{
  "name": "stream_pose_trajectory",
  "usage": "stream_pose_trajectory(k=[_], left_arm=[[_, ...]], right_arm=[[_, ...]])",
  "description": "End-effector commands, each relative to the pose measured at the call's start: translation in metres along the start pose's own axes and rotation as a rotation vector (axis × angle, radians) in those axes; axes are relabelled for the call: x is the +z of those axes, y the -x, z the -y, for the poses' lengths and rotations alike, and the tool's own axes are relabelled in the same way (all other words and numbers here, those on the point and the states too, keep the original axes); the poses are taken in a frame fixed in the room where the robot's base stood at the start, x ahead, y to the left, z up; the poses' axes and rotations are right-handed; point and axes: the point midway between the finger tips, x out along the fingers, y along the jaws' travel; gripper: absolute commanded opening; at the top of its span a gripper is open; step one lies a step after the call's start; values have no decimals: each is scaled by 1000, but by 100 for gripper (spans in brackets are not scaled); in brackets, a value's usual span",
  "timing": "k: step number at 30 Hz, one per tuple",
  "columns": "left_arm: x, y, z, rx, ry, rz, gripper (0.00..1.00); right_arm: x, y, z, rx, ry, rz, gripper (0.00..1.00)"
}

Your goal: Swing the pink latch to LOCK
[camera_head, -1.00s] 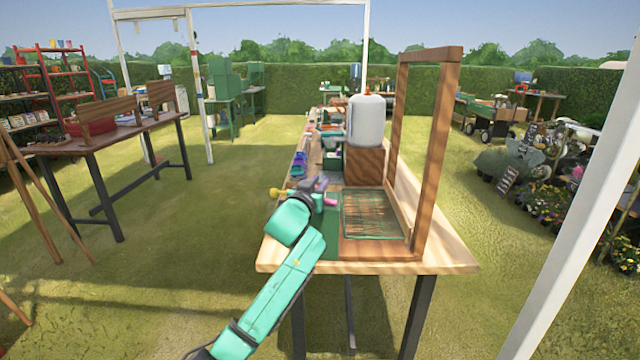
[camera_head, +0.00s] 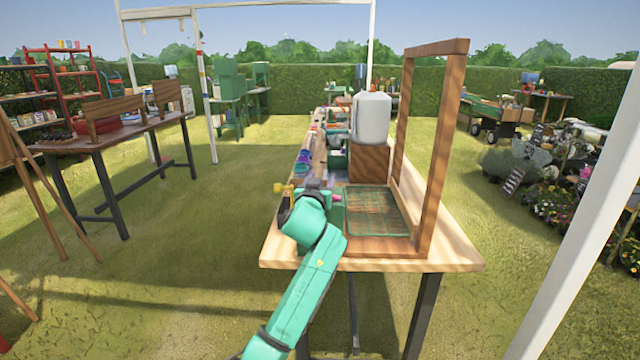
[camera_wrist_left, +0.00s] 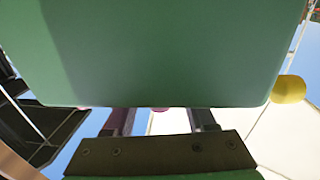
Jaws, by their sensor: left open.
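A small pink piece (camera_head: 336,198), likely the pink latch, shows at the left edge of the green mesh panel, just right of my left gripper (camera_head: 317,185). My left gripper is open at the end of the teal arm, over the left side of the wooden table. In the left wrist view, its two dark fingers (camera_wrist_left: 162,118) point toward a large green panel (camera_wrist_left: 165,50), which hides their tips. A sliver of pink (camera_wrist_left: 160,109) shows between the fingers at the panel's lower edge. Contact and the LOCK mark cannot be made out. My right gripper is not in view.
An upright wooden frame (camera_head: 440,150) stands on the table (camera_head: 450,252) beside the green mesh panel (camera_head: 376,212). A white canister (camera_head: 371,118) sits on a wooden block behind it. A yellow knob (camera_head: 283,190) is left of the gripper.

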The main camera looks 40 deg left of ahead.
Motion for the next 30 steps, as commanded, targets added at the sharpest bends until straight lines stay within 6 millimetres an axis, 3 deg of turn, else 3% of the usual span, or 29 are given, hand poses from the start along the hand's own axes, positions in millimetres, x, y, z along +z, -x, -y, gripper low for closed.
stream_pose_trajectory(k=[5, 21, 30], left_arm=[[1, 17, 0, 1, 0, -1, 56], [1, 137, -1, 2, 1, 1, 56], [0, 147, 0, 0, -1, 1, 56]], right_arm=[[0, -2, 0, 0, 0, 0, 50], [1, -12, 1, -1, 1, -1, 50], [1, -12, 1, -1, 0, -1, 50]])
